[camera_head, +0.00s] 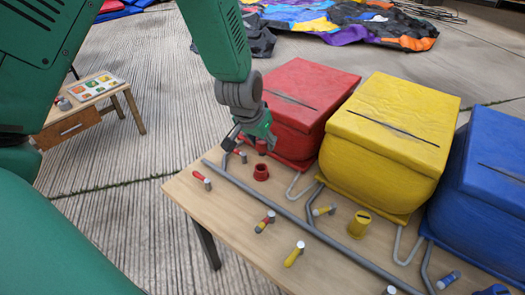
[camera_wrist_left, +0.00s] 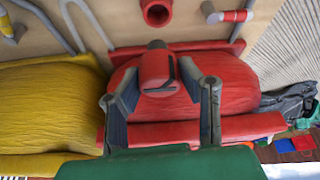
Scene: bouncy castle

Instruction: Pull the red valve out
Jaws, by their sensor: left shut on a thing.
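The red valve (camera_wrist_left: 156,72) is a short red plug with a dark slot. In the left wrist view it sits between the two fingers of my left gripper (camera_wrist_left: 165,92), which is shut on it. In the head view my left gripper (camera_head: 258,136) is at the near left corner of the red box (camera_head: 313,95), with the valve (camera_head: 261,147) partly hidden below it. The red ring-shaped socket (camera_head: 261,172) stands on the wooden table, apart from the valve, with its opening showing. It also shows in the left wrist view (camera_wrist_left: 157,12). My right gripper is not in view.
A yellow box (camera_head: 392,135) and a blue box (camera_head: 492,165) stand beside the red one. A grey pipe (camera_head: 300,222), several small levers and a yellow valve (camera_head: 359,224) are on the table (camera_head: 235,215). A small wooden stand (camera_head: 75,118) is at left.

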